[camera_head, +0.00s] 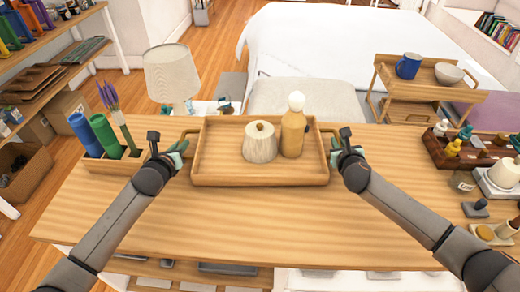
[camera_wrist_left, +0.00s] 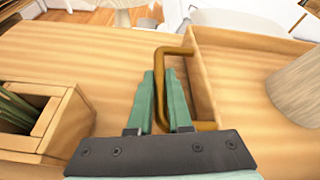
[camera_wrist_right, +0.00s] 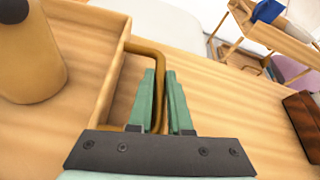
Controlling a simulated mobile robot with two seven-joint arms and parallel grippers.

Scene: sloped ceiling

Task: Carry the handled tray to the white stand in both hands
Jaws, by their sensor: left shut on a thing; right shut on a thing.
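The wooden handled tray (camera_head: 260,179) is on or just above the wooden table, in the middle of the head view; I cannot tell if it touches. It bears a pale lidded jar (camera_head: 260,144) and a tan bottle with a white round top (camera_head: 292,128), both upright. My left gripper (camera_head: 183,148) is shut on the tray's left brass handle, which shows between the green fingers in the left wrist view (camera_wrist_left: 162,90). My right gripper (camera_head: 336,150) is shut on the right brass handle, seen in the right wrist view (camera_wrist_right: 158,90). I cannot make out the white stand for certain.
A wooden holder (camera_head: 115,163) with blue and green rolls stands close to my left gripper. A lamp (camera_head: 172,75) is behind the table. A dark rack of bottles (camera_head: 440,152) is at the right. The table (camera_head: 270,220) in front of the tray is clear.

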